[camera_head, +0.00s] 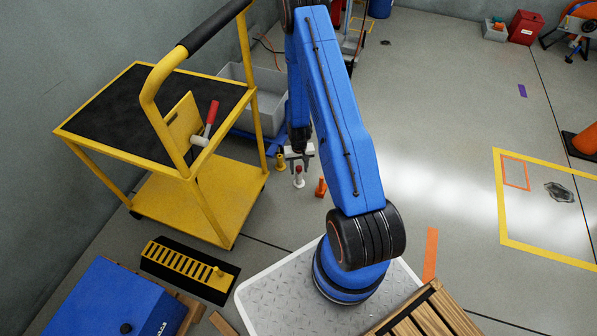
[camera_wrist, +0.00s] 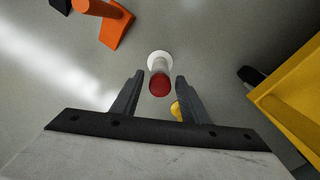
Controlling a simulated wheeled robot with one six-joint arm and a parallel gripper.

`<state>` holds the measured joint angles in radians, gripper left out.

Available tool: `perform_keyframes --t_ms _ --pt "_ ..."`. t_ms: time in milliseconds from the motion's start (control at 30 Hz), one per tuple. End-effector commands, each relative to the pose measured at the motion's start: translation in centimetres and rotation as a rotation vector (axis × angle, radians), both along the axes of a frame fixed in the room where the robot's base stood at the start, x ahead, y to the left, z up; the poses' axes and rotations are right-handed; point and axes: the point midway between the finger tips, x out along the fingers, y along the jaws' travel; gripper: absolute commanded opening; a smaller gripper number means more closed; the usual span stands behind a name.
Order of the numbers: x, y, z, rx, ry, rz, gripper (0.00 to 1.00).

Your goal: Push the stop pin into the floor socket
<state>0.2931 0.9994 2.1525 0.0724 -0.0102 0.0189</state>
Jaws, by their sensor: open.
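A red-topped pin with a white lower part, which looks like the stop pin (camera_head: 299,178), stands on the floor beside the yellow cart. In the wrist view its red top (camera_wrist: 159,85) faces the camera, with a round white base (camera_wrist: 159,59) beyond it. I cannot tell whether that base is the floor socket or part of the pin. My gripper (camera_head: 299,160) is pointed down above the pin. In the wrist view my gripper (camera_wrist: 160,76) has its fingers apart, with the red top between them in the picture and gaps on both sides.
A grey bin (camera_head: 258,103) is behind. Open floor lies to the right.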

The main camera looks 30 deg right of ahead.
Motion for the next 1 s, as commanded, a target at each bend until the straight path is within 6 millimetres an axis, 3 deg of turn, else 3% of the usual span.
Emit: perform_keyframes --t_ms 33,167,1000 --pt "0.0 0.0 0.0 0.000 0.000 0.000 0.36" --pt "0.0 0.0 0.0 0.000 0.000 0.000 0.05" --pt "0.1 0.0 1.9 0.001 0.000 0.000 0.04"
